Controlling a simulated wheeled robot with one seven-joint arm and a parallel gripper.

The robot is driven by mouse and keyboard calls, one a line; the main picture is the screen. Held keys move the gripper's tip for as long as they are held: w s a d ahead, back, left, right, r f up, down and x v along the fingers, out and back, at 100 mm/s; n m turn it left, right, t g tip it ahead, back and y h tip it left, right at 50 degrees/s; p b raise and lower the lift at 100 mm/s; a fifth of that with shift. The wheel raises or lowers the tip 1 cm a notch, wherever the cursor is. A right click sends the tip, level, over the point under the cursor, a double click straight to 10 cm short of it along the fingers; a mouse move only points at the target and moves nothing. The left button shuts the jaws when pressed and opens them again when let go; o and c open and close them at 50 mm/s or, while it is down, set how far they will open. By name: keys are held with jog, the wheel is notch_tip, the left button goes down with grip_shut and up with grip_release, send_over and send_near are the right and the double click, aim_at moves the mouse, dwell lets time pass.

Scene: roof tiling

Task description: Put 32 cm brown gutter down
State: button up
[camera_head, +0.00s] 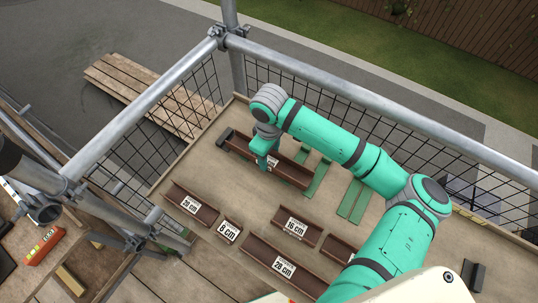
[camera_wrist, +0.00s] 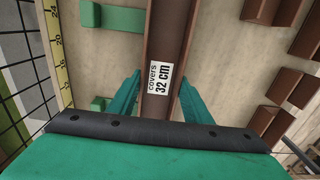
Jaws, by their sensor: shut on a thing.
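The 32 cm brown gutter (camera_head: 294,174) is a long channel near the mesh railing at the top of the deck. In the wrist view the gutter (camera_wrist: 172,32) runs up the middle with its "covers 32 cm" label facing me. My gripper (camera_head: 268,162) is over the gutter's middle. In the wrist view my gripper (camera_wrist: 160,105) has one teal finger on each side of the gutter, shut on it near the label. The wrist hides part of the gutter's near end. I cannot tell whether it touches the deck or is held just above.
Other brown gutters lie below on the deck: 20 cm (camera_head: 178,196), 8 cm (camera_head: 224,236), 16 cm (camera_head: 310,238) and 28 cm (camera_head: 253,251). Green strips (camera_head: 354,200) lie to the right. In the wrist view a yellow ruler (camera_wrist: 58,60) and green blocks (camera_wrist: 118,19) are left of the gutter.

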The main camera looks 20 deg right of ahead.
aim_at(269, 161)
jog(key=shift+f, duration=0.4)
jog(key=o, duration=1.2)
jog(key=shift+o, duration=0.2)
notch_tip(269, 161, up, 13)
jog(key=shift+f, duration=0.15)
